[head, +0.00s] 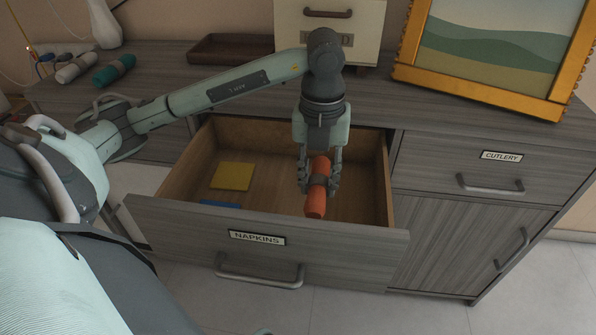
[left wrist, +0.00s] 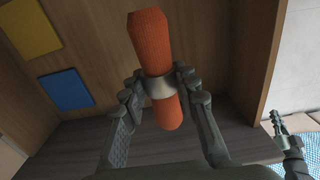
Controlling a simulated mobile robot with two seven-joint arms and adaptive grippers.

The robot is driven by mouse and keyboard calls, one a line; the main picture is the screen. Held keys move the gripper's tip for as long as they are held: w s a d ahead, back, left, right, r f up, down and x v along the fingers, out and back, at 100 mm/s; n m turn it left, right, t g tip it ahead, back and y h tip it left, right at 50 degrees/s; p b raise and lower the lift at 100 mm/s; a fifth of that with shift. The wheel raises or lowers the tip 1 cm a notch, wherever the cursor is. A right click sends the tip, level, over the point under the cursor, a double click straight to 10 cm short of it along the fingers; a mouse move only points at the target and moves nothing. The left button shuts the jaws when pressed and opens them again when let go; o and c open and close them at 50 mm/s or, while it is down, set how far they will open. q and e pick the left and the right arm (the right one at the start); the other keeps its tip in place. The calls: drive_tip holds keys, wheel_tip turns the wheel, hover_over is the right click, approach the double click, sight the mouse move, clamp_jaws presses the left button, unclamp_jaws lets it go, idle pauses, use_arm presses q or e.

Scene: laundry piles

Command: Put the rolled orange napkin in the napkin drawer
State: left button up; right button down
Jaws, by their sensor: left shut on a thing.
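The rolled orange napkin (head: 317,187) has a grey ring around its middle. My left gripper (head: 318,183) is shut on it at the ring and holds it over the open napkin drawer. In the left wrist view the napkin (left wrist: 151,45) stands out between the fingers of the left gripper (left wrist: 161,88). The drawer, labelled NAPKINS (head: 200,222), is pulled out. Whether the napkin touches the drawer floor I cannot tell. My right gripper (left wrist: 281,125) shows small at the right of the left wrist view; its fingers are too small to read.
A yellow folded napkin (head: 233,176) and a blue one (head: 220,204) lie in the drawer's left part. On the top are a grey-white roll (head: 76,68), a green roll (head: 114,70), a brown tray (head: 231,48) and a gold picture frame (head: 480,95). The cutlery drawer (head: 445,170) is shut.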

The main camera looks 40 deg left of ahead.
use_arm(q)
wheel_tip(320, 180, down, 8)
drive_tip(key=shift+r, duration=0.1)
use_arm(e)
drive_tip(key=shift+r, duration=0.45)
drive_tip(key=shift+s+f, duration=0.1)
use_arm(q)
drive_tip(key=o, duration=1.1)
drive_tip(key=shift+o, duration=0.2)
use_arm(e)
drive_tip(key=shift+r, duration=0.45)
